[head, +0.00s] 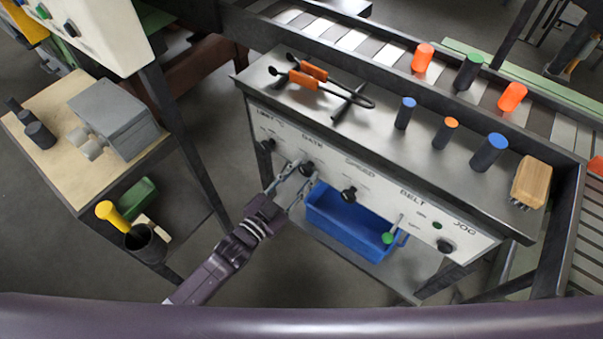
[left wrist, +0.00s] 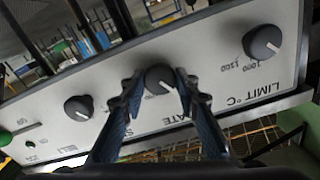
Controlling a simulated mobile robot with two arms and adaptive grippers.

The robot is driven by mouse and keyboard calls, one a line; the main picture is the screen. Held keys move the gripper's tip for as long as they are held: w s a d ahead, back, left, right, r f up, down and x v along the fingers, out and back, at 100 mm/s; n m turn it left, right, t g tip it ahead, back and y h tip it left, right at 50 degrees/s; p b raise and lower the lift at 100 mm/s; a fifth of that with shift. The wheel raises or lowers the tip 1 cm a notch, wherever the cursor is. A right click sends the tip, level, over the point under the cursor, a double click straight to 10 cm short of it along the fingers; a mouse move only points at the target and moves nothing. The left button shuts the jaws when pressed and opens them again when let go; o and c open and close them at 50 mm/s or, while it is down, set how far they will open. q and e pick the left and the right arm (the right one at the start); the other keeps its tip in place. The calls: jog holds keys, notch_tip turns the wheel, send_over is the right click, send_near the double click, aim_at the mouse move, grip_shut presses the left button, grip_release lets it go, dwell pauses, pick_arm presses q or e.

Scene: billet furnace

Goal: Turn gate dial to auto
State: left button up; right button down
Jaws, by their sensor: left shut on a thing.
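The control panel (head: 375,190) is a pale strip on the front of the metal bench, with several black dials in a row. The gate dial (head: 306,168) sits under the GATE label, second from the left. In the left wrist view the gate dial (left wrist: 160,79) shows a white pointer line, and the panel appears upside down. My left gripper (head: 297,176) is at the gate dial, its two fingers on either side of it and shut on it. The fingers also show in the left wrist view (left wrist: 160,90). The dial's position markings are hidden by the fingers. My right gripper is not in view.
The limit dial (head: 267,145) is left of the gate dial and the speed dial (head: 349,194) is right of it. A green-knobbed lever (head: 388,237) sticks out under BELT. A blue bin (head: 345,222) stands below the panel.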

pick_arm(q)
jog(key=m, duration=0.3)
jog(key=shift+f, duration=0.1)
jog(key=m+b, duration=0.1)
jog(key=m, duration=0.2)
jog(key=shift+m, duration=0.3)
jog(key=m+b, duration=0.2)
jog(key=m, duration=0.4)
jog(key=shift+m, duration=0.3)
jog(key=o, duration=1.2)
jog(key=shift+c, duration=0.2)
jog(key=shift+s, duration=0.15)
jog(key=v, duration=1.2)
